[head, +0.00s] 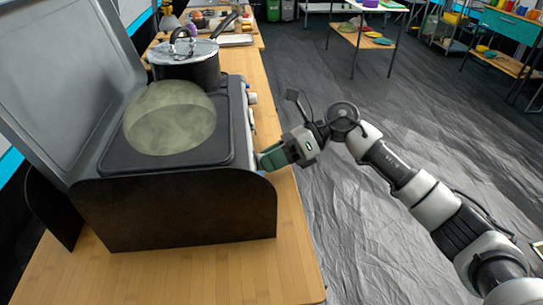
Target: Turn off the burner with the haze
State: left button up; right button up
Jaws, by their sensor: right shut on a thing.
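The camping stove (180,215) stands on a wooden table with its grey lid (65,85) raised. A dome of greenish haze (169,118) sits over the near burner, which it hides. A dark pot with a glass lid (188,66) stands on the far burner. Knobs (252,98) line the stove's right side. My right gripper (264,158) is at the near part of that side, beside the hazy burner, shut on what appears to be the near knob. The fingers and stove edge mostly hide that knob. My left gripper is out of view.
The wooden table (215,280) has bare room in front of the stove. Trays and food items (205,20) lie beyond the pot. Open grey floor (400,120) lies to the right, with shelves and a teal cabinet (510,26) at the back.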

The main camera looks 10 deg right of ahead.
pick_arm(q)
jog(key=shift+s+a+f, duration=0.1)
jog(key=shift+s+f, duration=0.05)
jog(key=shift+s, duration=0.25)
pick_arm(e)
jog(key=shift+m, duration=0.4)
jog(key=o, duration=0.9)
jog(key=shift+w+g, duration=0.1)
jog(key=shift+g, duration=0.2)
jog(key=shift+d, duration=0.1)
jog(key=shift+d+r, duration=0.1)
jog(key=shift+d, duration=0.2)
pick_arm(q)
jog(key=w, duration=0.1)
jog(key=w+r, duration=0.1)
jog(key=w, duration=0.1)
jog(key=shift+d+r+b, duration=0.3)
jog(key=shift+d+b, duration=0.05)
jog(key=shift+b, duration=0.05)
pick_arm(e)
jog(key=v, duration=1)
